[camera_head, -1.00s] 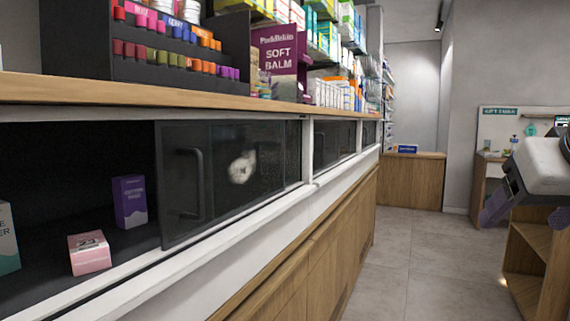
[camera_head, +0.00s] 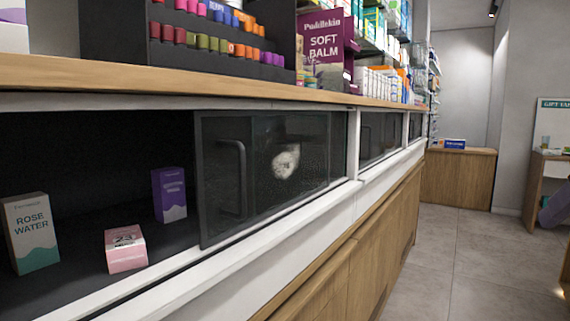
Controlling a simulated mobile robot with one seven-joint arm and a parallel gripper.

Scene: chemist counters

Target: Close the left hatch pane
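A dark, see-through sliding hatch pane (camera_head: 262,205) with a dark vertical handle (camera_head: 241,178) stands in the counter front, at the right part of the nearest opening. The left part of that opening is uncovered. Inside it, on the dark shelf (camera_head: 75,265), stand a Rose Water box (camera_head: 30,232), a small pink box (camera_head: 125,250) and a purple box (camera_head: 169,194). A pale patch (camera_head: 286,160) shows on or behind the pane. My gripper's opening is not visible.
The wooden counter top (camera_head: 200,84) carries a dark display rack (camera_head: 115,50) and a purple Soft Balm sign (camera_head: 325,42). A white sill (camera_head: 230,275) runs below the opening. The tiled floor (camera_head: 465,255) is clear to the right. A wooden counter (camera_head: 458,180) stands at the back.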

